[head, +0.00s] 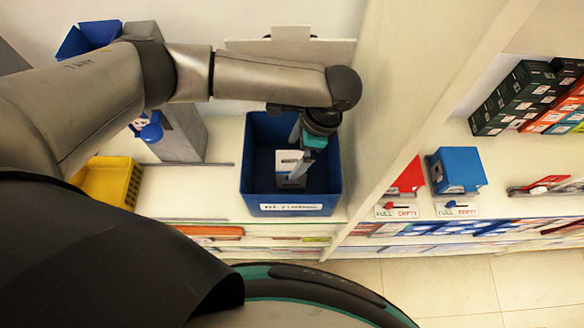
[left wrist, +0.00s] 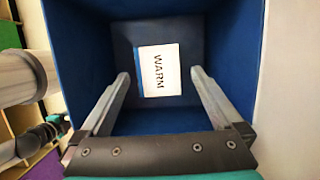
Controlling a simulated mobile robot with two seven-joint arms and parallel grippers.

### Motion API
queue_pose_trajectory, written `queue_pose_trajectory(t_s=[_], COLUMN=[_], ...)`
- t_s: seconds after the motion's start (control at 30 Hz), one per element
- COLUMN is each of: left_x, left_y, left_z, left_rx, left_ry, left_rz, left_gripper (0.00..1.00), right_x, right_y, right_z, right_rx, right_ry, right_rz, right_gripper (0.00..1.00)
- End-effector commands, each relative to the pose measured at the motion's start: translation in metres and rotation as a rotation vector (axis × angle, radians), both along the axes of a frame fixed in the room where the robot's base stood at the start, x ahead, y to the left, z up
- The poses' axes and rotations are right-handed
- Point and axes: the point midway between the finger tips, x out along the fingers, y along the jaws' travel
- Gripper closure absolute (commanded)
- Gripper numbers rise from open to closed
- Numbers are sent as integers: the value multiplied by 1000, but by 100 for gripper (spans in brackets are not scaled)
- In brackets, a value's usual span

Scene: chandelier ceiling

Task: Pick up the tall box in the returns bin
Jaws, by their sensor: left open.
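The returns bin (head: 256,196) is a deep blue open-topped bin with a white label on its front, standing on the shelf. Inside it is a white box (head: 287,160) with a grey and blue part. In the left wrist view the box (left wrist: 160,82) shows a white face reading "WARM" and a blue edge, near the bin's far inner wall. My left gripper (head: 298,172) reaches down into the bin over the box. Its fingers stand apart, one on each side of the box in the wrist view, with nothing between them gripped. My right gripper is not in view.
The blue bin walls (left wrist: 235,55) surround the gripper closely. A white upright panel (head: 400,110) stands right of the bin. A yellow basket (head: 112,183) is to the left. A blue box (head: 458,168) and several cartons sit on the right shelves.

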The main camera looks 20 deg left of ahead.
Motion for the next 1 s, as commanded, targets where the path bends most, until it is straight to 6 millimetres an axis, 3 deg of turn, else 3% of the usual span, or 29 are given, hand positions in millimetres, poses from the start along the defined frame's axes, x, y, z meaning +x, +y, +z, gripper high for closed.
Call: queue_pose_trajectory(t_s=[0.1, 0.37, 0.63, 1.0], left_x=[-3, -4, -9, -9], left_y=[6, 11, 15, 17], left_z=[-21, -42, -81, -89], left_rx=[2, 2, 2, 0], left_ry=[2, 0, 1, 1], left_rz=[2, 1, 1, 0], left_gripper=[0, 0, 0, 2], right_x=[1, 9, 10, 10], right_y=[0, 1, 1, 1], right_z=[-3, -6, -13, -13], right_rx=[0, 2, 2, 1], right_ry=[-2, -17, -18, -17], right_rz=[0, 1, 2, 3], right_gripper=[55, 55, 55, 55])
